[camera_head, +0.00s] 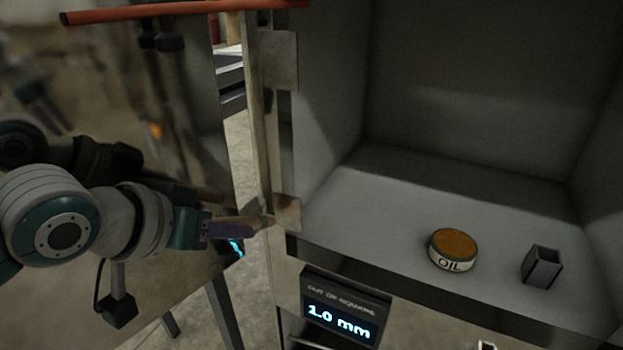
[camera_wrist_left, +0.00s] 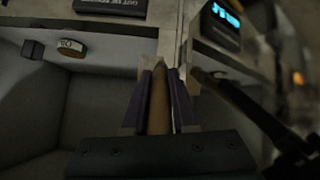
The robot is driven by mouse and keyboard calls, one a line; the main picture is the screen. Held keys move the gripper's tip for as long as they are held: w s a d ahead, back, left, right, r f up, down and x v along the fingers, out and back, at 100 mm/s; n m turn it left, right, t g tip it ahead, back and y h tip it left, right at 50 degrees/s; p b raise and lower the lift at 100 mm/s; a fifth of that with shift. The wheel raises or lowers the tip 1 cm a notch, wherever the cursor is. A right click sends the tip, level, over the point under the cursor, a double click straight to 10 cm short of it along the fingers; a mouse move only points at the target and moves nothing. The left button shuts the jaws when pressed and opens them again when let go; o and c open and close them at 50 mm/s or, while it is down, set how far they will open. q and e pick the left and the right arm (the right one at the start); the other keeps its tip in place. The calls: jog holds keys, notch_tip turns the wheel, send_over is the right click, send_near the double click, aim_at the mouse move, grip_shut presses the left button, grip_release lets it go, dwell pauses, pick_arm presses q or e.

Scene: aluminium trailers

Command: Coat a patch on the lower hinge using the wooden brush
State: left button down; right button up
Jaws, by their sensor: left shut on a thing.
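My left gripper (camera_head: 246,227) comes in from the left and is shut on the wooden brush (camera_wrist_left: 158,100). In the left wrist view the brush lies between the two purple fingers, its tip pointing away from the gripper. The lower hinge (camera_head: 287,212) is a metal plate at the compartment's front left edge, by the door. In the head view the brush tip is at the hinge's left side; I cannot tell whether they touch. The oil tin (camera_head: 453,264), with an orange-brown top, stands on the compartment floor and also shows in the left wrist view (camera_wrist_left: 72,46). My right gripper is not in view.
The shiny open door (camera_head: 190,90) is beside my left arm and reflects it. The upper hinge (camera_head: 280,60) is above. A dark square holder (camera_head: 542,266) stands right of the tin. A "1.0 mm" display (camera_head: 343,310) is below the compartment edge. The compartment floor's middle is clear.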

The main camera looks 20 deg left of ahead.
aim_at(252, 219)
pick_arm(q)
jog(key=shift+w, duration=0.8)
jog(key=shift+d, duration=0.1)
jog(key=shift+s+d, duration=0.1)
jog(key=shift+d, duration=0.2)
jog(key=shift+a+r+p, duration=0.4)
jog(key=shift+r+p, duration=0.05)
jog(key=shift+p, duration=1.4)
jog(key=shift+r+p, duration=0.55)
jog(key=shift+p, duration=0.15)
jog(key=shift+d+p, duration=0.75)
jog(key=shift+d, duration=0.9)
jog(key=shift+d+f, duration=0.1)
jog(key=shift+d, duration=0.3)
